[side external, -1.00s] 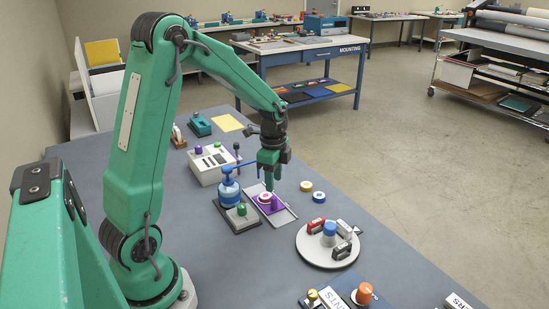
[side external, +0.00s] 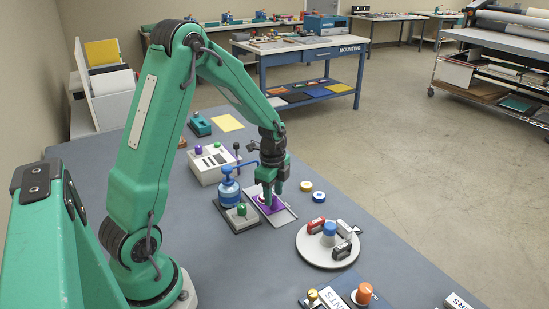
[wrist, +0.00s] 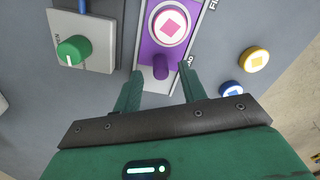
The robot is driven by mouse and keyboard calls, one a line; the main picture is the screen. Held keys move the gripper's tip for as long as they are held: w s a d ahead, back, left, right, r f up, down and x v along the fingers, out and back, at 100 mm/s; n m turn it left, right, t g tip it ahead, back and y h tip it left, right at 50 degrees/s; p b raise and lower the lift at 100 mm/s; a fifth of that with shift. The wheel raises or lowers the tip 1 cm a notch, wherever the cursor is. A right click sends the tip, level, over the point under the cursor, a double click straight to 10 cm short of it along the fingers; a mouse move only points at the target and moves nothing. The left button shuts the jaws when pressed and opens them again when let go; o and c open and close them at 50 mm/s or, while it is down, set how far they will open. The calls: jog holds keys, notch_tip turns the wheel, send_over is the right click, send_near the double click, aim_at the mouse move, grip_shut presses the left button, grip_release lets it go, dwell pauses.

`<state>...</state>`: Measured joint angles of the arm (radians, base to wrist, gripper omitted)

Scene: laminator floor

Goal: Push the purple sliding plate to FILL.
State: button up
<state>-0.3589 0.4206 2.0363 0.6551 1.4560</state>
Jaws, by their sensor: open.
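The purple sliding plate (wrist: 147,49) sits on a grey track in the wrist view, bearing a white disc with a pink diamond (wrist: 171,25) and an upright purple knob (wrist: 163,67). In the side view the plate (side external: 268,209) is partly hidden by my gripper (side external: 272,193). My gripper (wrist: 160,82) is open, one finger on each side of the track's near end, with the knob between and just ahead of the fingertips. Contact cannot be told. A partly cut-off label starting "FI" (wrist: 213,5) is by the far end; "AD" (wrist: 188,68) is by the near end.
A grey box with a green knob (wrist: 73,50) and a blue press (side external: 229,190) stand left of the track. Yellow (wrist: 254,60) and blue (wrist: 231,90) discs lie to the right. A round turntable (side external: 312,252) with stamps stands nearer the camera.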

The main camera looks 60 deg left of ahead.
aim_at(274, 197)
jog(key=shift+f, duration=1.5)
jog(key=shift+c, duration=0.2)
jog(key=shift+a, duration=0.1)
grip_shut()
